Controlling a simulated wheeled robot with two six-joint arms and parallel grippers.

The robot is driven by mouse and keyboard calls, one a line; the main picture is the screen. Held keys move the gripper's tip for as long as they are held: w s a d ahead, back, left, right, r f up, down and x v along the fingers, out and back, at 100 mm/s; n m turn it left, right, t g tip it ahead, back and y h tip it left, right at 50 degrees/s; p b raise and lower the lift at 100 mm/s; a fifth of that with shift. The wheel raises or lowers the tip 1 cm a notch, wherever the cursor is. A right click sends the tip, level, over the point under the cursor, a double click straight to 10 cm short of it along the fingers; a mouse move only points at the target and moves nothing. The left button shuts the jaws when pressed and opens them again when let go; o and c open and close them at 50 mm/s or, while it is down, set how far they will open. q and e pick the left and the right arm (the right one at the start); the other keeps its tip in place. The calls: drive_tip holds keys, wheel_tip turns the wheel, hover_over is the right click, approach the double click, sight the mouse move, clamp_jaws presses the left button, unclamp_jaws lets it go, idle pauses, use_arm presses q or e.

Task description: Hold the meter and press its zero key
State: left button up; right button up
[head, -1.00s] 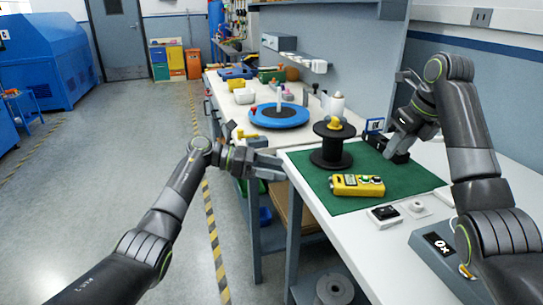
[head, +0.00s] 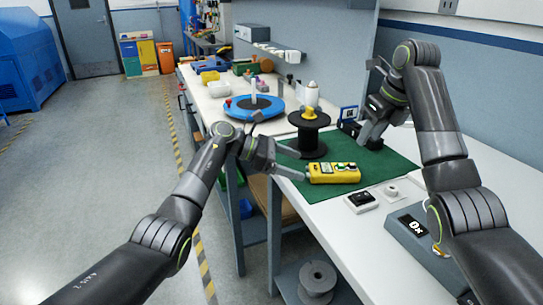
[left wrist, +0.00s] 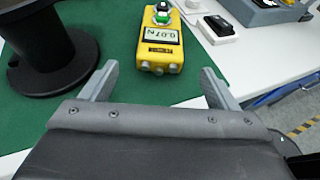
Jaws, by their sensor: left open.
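The yellow meter (head: 333,173) lies flat on the green mat (head: 392,165) near its front edge. I cannot tell which part is the zero key. My left gripper (head: 303,165) is open and empty at the meter's left end; in the left wrist view its fingers (left wrist: 160,85) are spread wide, with the meter's near end just beyond and between them. My right gripper (head: 368,138) is at the mat's back right, beside a dark block; its fingertips are unclear.
A black spool (head: 308,135) with a yellow top stands on the mat behind the left gripper. A blue disc (head: 254,107) sits farther back.

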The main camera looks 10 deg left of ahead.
sight(310, 169)
use_arm(q)
drive_tip(key=shift+x, duration=2.6)
drive_tip(key=c, duration=1.3)
use_arm(e)
clamp_jaws()
